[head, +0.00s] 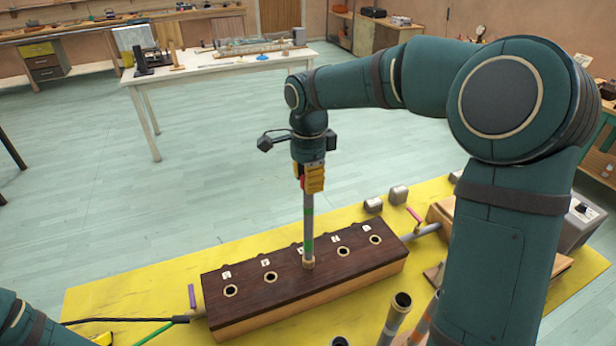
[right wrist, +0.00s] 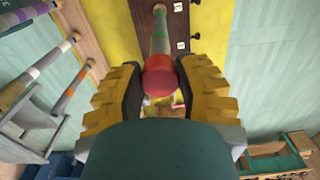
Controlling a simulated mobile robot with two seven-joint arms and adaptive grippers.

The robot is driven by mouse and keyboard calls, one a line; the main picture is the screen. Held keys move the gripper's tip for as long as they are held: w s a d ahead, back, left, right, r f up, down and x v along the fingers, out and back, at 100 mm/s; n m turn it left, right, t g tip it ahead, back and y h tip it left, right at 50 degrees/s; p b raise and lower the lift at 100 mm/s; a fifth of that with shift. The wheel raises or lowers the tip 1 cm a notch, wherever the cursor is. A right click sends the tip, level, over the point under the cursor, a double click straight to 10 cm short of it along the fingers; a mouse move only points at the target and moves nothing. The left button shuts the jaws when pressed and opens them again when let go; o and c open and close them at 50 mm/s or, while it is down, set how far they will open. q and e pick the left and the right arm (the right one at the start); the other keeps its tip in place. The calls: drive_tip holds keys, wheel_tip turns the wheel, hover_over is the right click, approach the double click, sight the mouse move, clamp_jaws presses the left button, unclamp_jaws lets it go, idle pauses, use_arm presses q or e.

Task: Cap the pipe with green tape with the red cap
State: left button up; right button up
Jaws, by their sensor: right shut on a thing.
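The pipe with green tape (head: 308,228) stands upright in a middle hole of the dark-topped wooden block (head: 340,270). In the right wrist view its tape band (right wrist: 160,38) shows beyond the red cap (right wrist: 159,80). My right gripper (head: 312,180) is above the block at the pipe's upper end, shut on the red cap. The cap is in line with the pipe and appears to be at its top end; I cannot tell how far it is seated. Part of my left gripper (head: 98,340) shows at the bottom left edge, mostly cut off.
The block lies on a yellow mat (head: 120,290) and has open holes (head: 231,290) beside the pipe. Other pipes (head: 396,315) stand in front at the right. Small metal pieces (head: 397,194) lie behind the block. A white table (head: 215,62) stands farther back, with clear floor between.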

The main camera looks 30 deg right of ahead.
drive_tip(key=shift+f+b, duration=0.4)
drive_tip(key=shift+f, duration=0.35)
drive_tip(key=o, duration=0.9)
drive_tip(key=shift+r, duration=0.15)
wheel_tip(320, 180, up, 12)
drive_tip(key=shift+f, duration=0.1)
